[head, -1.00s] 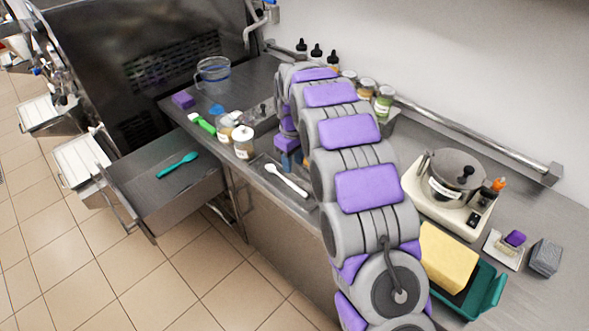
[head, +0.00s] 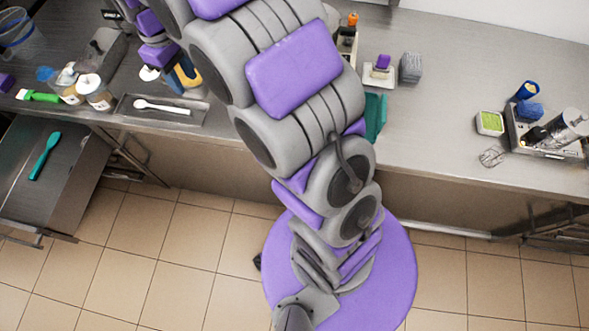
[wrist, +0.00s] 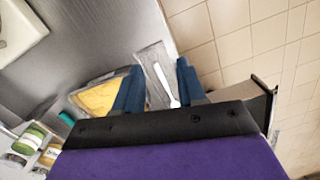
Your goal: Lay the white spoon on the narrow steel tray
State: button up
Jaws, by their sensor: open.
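The white spoon (head: 162,106) lies in the narrow steel tray (head: 150,119), near the front edge of the counter. In the wrist view the spoon (wrist: 166,84) shows between my fingertips, on the tray (wrist: 150,54). My gripper (head: 180,77) is just behind the tray in the head view, with dark blue fingers. In the wrist view my gripper (wrist: 159,82) is open with its fingers spread to either side of the spoon's line. They appear apart from the spoon. The exact height above the tray cannot be told.
Lidded jars (head: 95,92) and a green brush (head: 38,96) stand left of the tray. A teal spatula (head: 45,156) lies on the open drawer surface below left. A yellow object (wrist: 97,98) is beside my fingers. Counter to the right (head: 440,120) is mostly clear.

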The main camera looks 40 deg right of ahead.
jog(key=s+d+m, duration=0.3)
jog(key=s, duration=1.4)
jog(key=s+d+r+m+g, duration=0.1)
jog(key=s+d+m, duration=0.2)
jog(key=s, duration=1.4)
jog(key=shift+s+d, duration=0.15)
jog(key=shift+d, duration=0.45)
